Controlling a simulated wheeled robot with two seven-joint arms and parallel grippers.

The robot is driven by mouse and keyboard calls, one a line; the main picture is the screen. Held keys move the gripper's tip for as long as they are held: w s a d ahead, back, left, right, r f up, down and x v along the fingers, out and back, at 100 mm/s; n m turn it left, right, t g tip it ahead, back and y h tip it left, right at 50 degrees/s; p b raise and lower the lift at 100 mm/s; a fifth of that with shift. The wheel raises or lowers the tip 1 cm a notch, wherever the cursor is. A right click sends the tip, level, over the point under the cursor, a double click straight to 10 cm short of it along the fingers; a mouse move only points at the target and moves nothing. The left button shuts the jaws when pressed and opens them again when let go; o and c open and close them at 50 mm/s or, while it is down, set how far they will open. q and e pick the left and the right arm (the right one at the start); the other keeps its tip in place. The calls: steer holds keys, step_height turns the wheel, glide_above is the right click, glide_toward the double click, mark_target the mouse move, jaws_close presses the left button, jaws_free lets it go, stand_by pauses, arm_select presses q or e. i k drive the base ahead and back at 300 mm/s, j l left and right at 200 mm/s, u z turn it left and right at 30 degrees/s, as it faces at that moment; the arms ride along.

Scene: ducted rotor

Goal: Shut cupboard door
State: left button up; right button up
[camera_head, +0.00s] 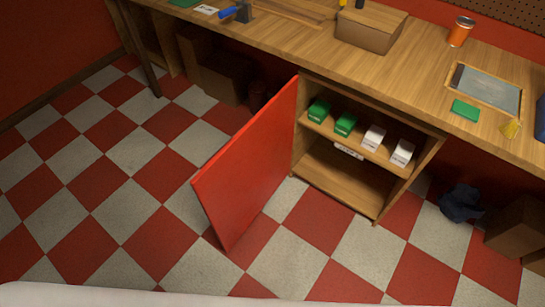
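The red cupboard door (250,165) stands wide open, hinged at the left side of the cupboard and swung out over the floor. The wooden cupboard (377,211) sits under the workbench with its inside exposed. On its shelf (368,154) are two green boxes (345,124) and two white boxes (374,138). A small white label (348,151) is on the shelf's front edge. The lower compartment looks empty. Neither of my grippers shows in the head view.
The workbench (300,45) runs across the top, carrying a cardboard box (371,30), an orange can (461,31) and a framed grey panel (486,88). Dark cloth (461,204) and a brown box (518,228) lie right of the cupboard. The checkered floor (120,220) in front is clear.

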mark_target(234, 186)
steer(key=j+z, duration=0.2)
steer(key=z, duration=0.3)
steer(key=i+j+z, duration=0.1)
steer(key=j+z, duration=0.15)
steer(key=z, duration=0.2)
steer(key=j+z, duration=0.15)
steer(key=j, duration=0.4)
steer(key=k+j+z, duration=0.15)
steer(key=j, duration=0.35)
steer(key=j+z, duration=0.2)
steer(key=j, duration=0.35)
steer(key=k+j+z, duration=0.15)
steer(key=j, duration=0.4)
steer(key=k+j, duration=0.1)
steer(key=j, duration=0.4)
